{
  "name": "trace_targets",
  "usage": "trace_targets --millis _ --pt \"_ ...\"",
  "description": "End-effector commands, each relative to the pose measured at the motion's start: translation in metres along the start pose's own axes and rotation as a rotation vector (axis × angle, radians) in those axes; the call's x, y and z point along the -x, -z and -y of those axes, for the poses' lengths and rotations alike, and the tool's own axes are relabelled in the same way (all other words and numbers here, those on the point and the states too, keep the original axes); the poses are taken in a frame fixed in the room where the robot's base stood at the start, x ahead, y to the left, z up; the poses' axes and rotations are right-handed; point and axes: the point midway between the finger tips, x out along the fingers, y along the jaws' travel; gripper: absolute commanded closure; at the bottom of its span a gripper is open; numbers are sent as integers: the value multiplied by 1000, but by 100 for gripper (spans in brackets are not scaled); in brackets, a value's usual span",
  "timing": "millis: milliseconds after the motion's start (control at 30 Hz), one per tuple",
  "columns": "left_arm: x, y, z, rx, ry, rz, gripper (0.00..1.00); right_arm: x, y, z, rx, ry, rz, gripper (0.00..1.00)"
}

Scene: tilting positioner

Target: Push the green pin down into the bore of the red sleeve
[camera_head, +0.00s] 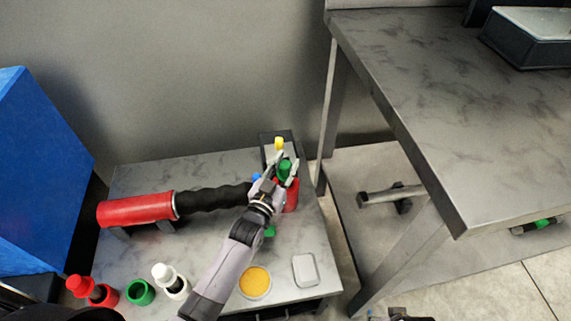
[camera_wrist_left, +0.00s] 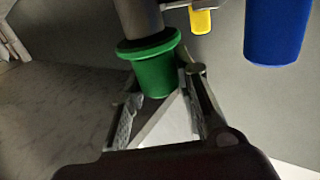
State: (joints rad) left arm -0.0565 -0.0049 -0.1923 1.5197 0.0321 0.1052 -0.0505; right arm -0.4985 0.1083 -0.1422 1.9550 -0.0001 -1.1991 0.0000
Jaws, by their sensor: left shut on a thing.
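The green pin (camera_head: 285,167) has a wide green head and stands at the red sleeve (camera_head: 291,196) near the back right of the small table. My left gripper (camera_head: 279,177) is shut on the green head. In the left wrist view the green pin (camera_wrist_left: 155,68) lies between my two fingers, and its dark shaft runs out of the top edge. The red sleeve is partly hidden behind my gripper in the head view. How deep the shaft sits in the bore cannot be seen. A part that looks like my right gripper (camera_head: 400,314) barely shows at the bottom edge.
A dark block with a yellow knob (camera_head: 278,143) stands close behind the sleeve. A red cylinder with a black ribbed part (camera_head: 135,210) lies left of my arm. A white pin, green ring (camera_head: 140,292) and red pin stand at the front left. A higher table (camera_head: 455,110) is right.

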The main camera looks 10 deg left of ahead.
Motion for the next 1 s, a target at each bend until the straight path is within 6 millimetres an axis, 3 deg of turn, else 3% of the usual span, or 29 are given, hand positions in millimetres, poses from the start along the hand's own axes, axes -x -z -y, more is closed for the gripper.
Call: trace_targets --millis 967,1000 --pt "-1 -6 0 0 0 -7 100 20 5 -1 -2 -2 -8 59" --pt "-1 -6 0 0 0 -7 70 22 6 -1 -2 -2 -11 59"
